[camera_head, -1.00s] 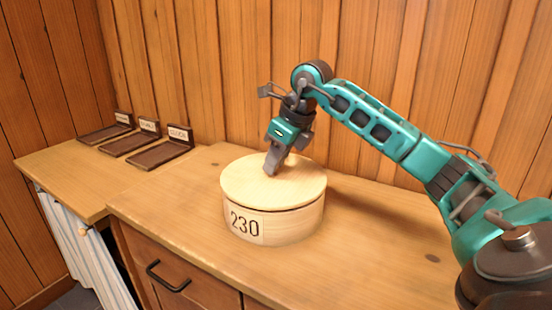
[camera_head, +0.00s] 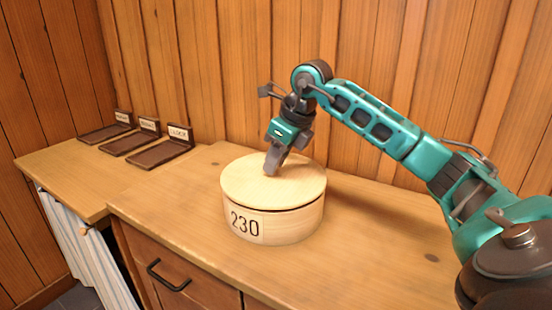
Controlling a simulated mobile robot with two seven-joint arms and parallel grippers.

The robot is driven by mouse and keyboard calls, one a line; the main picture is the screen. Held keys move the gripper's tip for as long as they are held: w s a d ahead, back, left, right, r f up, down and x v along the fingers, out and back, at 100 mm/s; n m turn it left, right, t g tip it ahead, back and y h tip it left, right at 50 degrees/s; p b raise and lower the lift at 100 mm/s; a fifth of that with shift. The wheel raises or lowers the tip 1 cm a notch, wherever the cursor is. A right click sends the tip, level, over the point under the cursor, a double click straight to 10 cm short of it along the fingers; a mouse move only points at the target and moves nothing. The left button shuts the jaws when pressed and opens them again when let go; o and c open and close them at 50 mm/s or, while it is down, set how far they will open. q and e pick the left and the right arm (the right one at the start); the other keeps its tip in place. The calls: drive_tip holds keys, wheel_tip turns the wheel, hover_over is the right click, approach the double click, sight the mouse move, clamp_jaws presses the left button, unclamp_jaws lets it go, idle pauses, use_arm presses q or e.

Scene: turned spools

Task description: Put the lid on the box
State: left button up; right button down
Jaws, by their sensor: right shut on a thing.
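A round pale wooden box (camera_head: 285,228) with a "230" label stands on the wooden counter. Its flat round lid (camera_head: 250,182) lies on top of it, with a thin dark line between lid and box wall along the front and right. My right gripper (camera_head: 272,170) points down at the middle of the lid, its fingers shut at the lid's top. What they grip there is hidden by the fingers. My left gripper is not in view.
Several dark trays with label cards, one of them the nearest tray (camera_head: 155,156), stand at the back left. The counter (camera_head: 390,235) is clear right of the box. A drawer with a black handle (camera_head: 168,277) is below the front edge. A plank wall closes the back.

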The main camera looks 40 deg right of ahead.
drive_tip(key=shift+f, duration=0.15)
drive_tip(key=shift+c, duration=2.4)
unclamp_jaws()
drive_tip(key=shift+r, duration=0.2)
drive_tip(key=shift+r+p, duration=0.5)
drive_tip(key=shift+p, duration=0.2)
